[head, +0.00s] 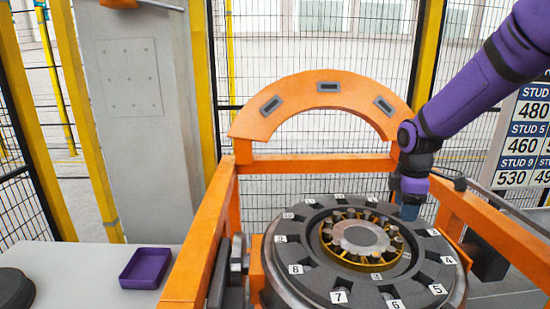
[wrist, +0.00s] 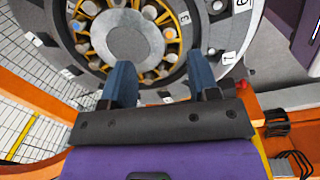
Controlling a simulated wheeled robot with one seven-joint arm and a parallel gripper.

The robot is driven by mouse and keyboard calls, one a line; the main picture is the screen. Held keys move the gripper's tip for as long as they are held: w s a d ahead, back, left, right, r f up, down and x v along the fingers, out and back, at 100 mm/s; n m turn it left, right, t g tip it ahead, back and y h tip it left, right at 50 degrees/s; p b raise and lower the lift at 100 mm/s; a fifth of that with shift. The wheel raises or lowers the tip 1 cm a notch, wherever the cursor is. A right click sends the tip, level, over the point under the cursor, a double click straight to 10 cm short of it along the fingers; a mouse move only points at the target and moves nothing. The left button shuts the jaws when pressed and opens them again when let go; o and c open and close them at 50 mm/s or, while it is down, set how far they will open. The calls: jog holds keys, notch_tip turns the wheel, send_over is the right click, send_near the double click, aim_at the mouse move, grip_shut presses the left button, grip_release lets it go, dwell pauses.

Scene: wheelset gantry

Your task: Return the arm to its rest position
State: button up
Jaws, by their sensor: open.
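My purple arm reaches in from the right in the head view, and my gripper (head: 408,210) points down at the far right part of the dark wheel (head: 318,282). In the wrist view my gripper (wrist: 160,82) shows two blue fingers spread apart with nothing between them. Beyond the fingers lies the wheel with its grey centre hub (wrist: 127,36) and a yellow ring of studs around it. Whether the fingertips touch the wheel cannot be told.
The orange gantry frame (head: 205,245) and its arch (head: 300,92) stand around the wheel. A purple tray (head: 146,268) sits on the grey table at left. A stud sign (head: 527,135) is at right, beside my arm. Mesh fencing with yellow posts closes the back.

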jog(key=s+a+r+m+t, duration=0.1)
jog(key=s+r+m, duration=0.4)
jog(key=s, duration=0.3)
jog(key=s+a+r+m+t, duration=0.1)
jog(key=s+r+m, duration=0.3)
jog(key=s, duration=0.5)
jog(key=s+a+r+m+t, duration=0.1)
jog(key=s+r+m+t, duration=0.1)
jog(key=s+r+m, duration=0.3)
jog(key=s+m, duration=0.1)
jog(key=s, duration=0.3)
jog(key=shift+s+r+t+y, duration=0.2)
jog(key=shift+r+t+y, duration=0.1)
jog(key=shift+r, duration=0.05)
